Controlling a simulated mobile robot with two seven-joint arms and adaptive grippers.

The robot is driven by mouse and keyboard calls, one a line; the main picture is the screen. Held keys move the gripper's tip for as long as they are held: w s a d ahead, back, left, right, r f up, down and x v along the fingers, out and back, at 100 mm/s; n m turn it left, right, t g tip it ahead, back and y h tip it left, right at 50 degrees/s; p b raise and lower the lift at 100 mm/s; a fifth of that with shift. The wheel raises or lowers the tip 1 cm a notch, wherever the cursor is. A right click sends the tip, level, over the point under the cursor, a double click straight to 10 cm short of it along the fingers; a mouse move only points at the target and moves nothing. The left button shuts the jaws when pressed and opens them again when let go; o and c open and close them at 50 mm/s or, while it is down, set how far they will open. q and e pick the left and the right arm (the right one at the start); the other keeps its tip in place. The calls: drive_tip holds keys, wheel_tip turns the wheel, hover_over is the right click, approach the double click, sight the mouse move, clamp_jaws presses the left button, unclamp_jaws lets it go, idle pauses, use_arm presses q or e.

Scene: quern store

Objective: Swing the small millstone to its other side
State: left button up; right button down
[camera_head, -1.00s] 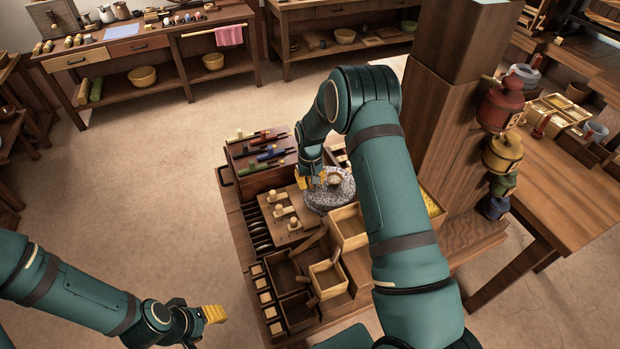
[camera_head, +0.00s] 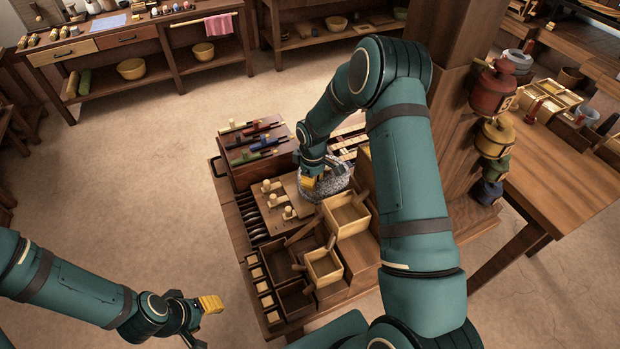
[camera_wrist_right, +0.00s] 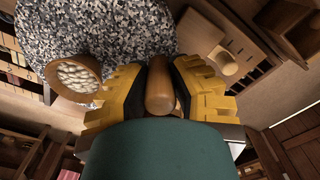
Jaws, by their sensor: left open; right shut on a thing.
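The small millstone (camera_head: 338,184) is a grey speckled disc on the bench, partly hidden behind my right arm in the head view. It fills the upper left of the right wrist view (camera_wrist_right: 95,28). My right gripper (camera_head: 311,183) is at the stone's near-left edge. In the wrist view its yellow fingers (camera_wrist_right: 160,90) are shut on an upright wooden handle (camera_wrist_right: 161,84) at the stone's rim. A round wooden cup with pale grains (camera_wrist_right: 76,76) shows beside the handle. My left gripper (camera_head: 211,305) is away from the bench at lower left, empty and open.
A dark chest with coloured tools (camera_head: 256,150) stands behind-left of the stone. A board with wooden knobs (camera_head: 282,199) lies close in front-left, and wooden boxes (camera_head: 346,212) stand in front. A thick post (camera_head: 455,110) rises to the right.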

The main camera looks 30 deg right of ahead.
drive_tip(key=shift+s+f+n, duration=0.1)
drive_tip(key=shift+s+n, duration=0.15)
drive_tip(key=shift+n, duration=0.05)
drive_tip(key=c, duration=1)
unclamp_jaws()
drive_tip(key=shift+c, duration=0.2)
drive_tip(key=shift+d, duration=0.1)
wheel_tip(320, 180, up, 12)
drive_tip(key=shift+r, duration=0.1)
